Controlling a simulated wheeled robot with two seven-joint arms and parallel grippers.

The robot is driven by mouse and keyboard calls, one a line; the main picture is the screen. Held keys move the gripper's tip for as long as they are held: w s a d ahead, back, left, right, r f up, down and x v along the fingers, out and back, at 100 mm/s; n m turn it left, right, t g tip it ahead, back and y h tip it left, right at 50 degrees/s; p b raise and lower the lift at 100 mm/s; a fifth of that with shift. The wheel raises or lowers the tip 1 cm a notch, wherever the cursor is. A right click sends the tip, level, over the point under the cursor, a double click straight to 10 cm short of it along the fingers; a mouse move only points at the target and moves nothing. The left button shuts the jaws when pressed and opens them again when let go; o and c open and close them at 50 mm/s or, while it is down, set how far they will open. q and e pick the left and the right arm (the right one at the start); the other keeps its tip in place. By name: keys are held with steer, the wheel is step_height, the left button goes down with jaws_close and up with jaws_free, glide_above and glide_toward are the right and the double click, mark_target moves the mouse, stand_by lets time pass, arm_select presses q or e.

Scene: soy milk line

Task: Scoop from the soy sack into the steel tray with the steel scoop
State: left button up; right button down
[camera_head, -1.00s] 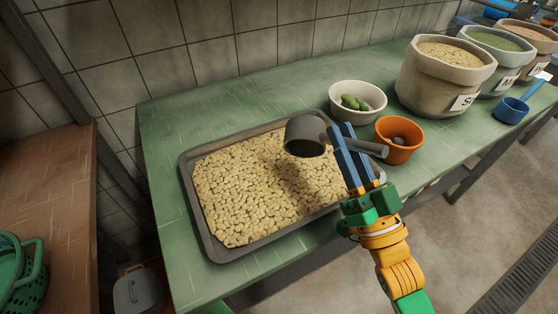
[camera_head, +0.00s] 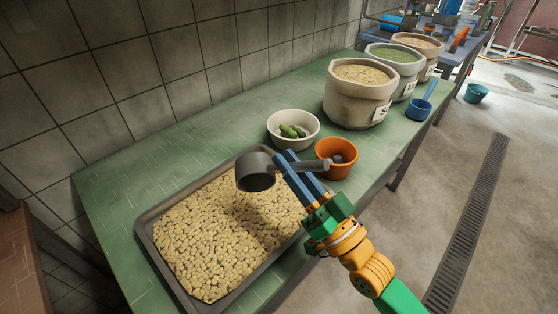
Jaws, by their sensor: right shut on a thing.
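The steel tray (camera_head: 150,246) lies on the green table, its floor covered with pale soy beans. My right gripper (camera_head: 290,168) is shut on the handle of the steel scoop (camera_head: 257,172), above the tray's far right corner. The scoop's cup is tilted with its dark mouth toward me, and I cannot see beans in it. The soy sack (camera_head: 353,104), with rolled rim and a label partly reading S, stands open and full of beans farther back to the right. My left gripper is not in view.
A white bowl (camera_head: 275,134) with green vegetables and an orange bowl (camera_head: 333,170) with a dark round thing stand between tray and sack. A green-filled sack (camera_head: 408,72), another sack (camera_head: 430,58) and a blue scoop (camera_head: 418,110) are farther right. Left of the tray is bare table.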

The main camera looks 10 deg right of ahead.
steer(key=w+f+m+g+h+p, duration=0.2)
steer(key=w+m+g+h+p, duration=0.3)
steer(key=g+p, duration=1.2)
steer(key=w+m+p, duration=0.1)
steer(key=w+m, duration=0.2)
steer(key=w, duration=0.3)
steer(key=shift+w+d+f, duration=0.3)
steer(key=shift+d+f, duration=0.1)
